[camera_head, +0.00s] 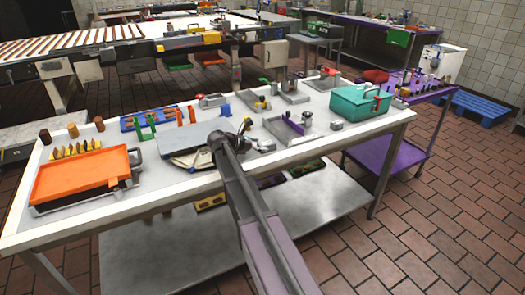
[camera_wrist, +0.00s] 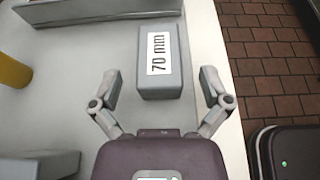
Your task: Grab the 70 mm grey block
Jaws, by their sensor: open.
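The grey block (camera_wrist: 146,83) has a white label reading "70 mm" and lies on the light tabletop (camera_wrist: 95,95) in the wrist view. My gripper (camera_wrist: 161,76) is open and empty, with one finger on each side of the block's near end. A gap shows between each fingertip and the block's sides. I cannot tell the height of the fingers above the table. In the head view my gripper (camera_head: 245,127) is over the middle of the table, small and partly hidden by my arm. I cannot make out the block there.
In the wrist view, a grey tray wall (camera_wrist: 95,9) is beyond the block to the left. A yellow cylinder (camera_wrist: 12,72) and a grey part (camera_wrist: 42,163) are at left. The table edge is close on the right. The head view shows an orange tray (camera_head: 80,174) and teal toolbox (camera_head: 358,102).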

